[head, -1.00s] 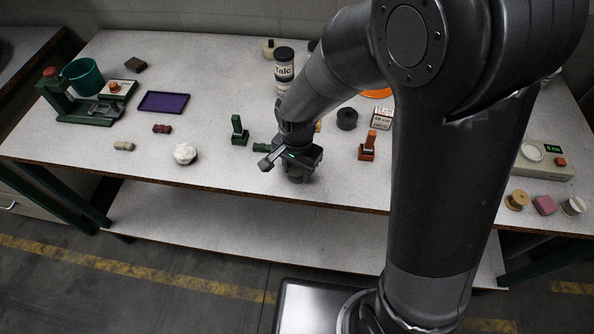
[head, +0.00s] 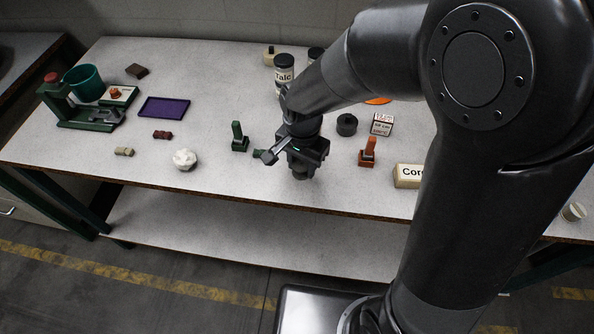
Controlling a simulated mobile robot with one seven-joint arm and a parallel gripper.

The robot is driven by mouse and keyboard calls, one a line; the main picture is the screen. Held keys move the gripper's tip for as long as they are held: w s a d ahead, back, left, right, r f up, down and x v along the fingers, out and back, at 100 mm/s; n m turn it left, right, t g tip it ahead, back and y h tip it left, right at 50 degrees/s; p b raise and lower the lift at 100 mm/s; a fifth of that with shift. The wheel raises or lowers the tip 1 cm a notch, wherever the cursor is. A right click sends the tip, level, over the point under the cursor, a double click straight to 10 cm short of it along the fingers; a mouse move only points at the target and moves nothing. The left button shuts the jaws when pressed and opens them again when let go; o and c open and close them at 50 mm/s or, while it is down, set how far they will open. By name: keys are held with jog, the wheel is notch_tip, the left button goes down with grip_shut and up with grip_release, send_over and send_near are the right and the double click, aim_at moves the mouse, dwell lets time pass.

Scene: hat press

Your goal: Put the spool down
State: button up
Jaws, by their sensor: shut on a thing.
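My gripper (head: 302,172) is low over the front middle of the table, pointing down and shut on the spool. The gripper body hides nearly all of the held spool, so its colour and any gap to the tabletop cannot be told. A pale spool (head: 573,212) stands apart near the right front of the table. A black, round, spool-like piece (head: 347,124) stands behind and right of my gripper.
A green stamp (head: 239,138) and a white crumpled lump (head: 185,159) are left of my gripper. An orange stamp (head: 367,153) and a cream labelled box (head: 408,176) are right. The table's front edge (head: 300,206) is close. My arm hides much of the right side.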

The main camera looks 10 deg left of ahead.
jog(key=d+r, duration=0.6)
jog(key=d, duration=0.4)
jog(key=w+d, duration=0.6)
jog(key=w, duration=0.4)
jog(key=w+d, duration=0.6)
jog(key=w, duration=0.5)
jog(key=w+d, duration=0.6)
jog(key=w, duration=0.4)
jog(key=w+a+f, duration=0.2)
jog(key=a, duration=0.1)
jog(key=w+a+f, duration=0.2)
jog(key=a, duration=0.1)
jog(key=w+a+f, duration=0.2)
jog(key=a, duration=0.1)
jog(key=shift+a, duration=0.2)
jog(key=shift+a+f, duration=0.1)
jog(key=shift+f, duration=1.95)
jog(key=shift+f, duration=0.15)
jog(key=o, duration=0.9)
jog(key=shift+o, duration=0.2)
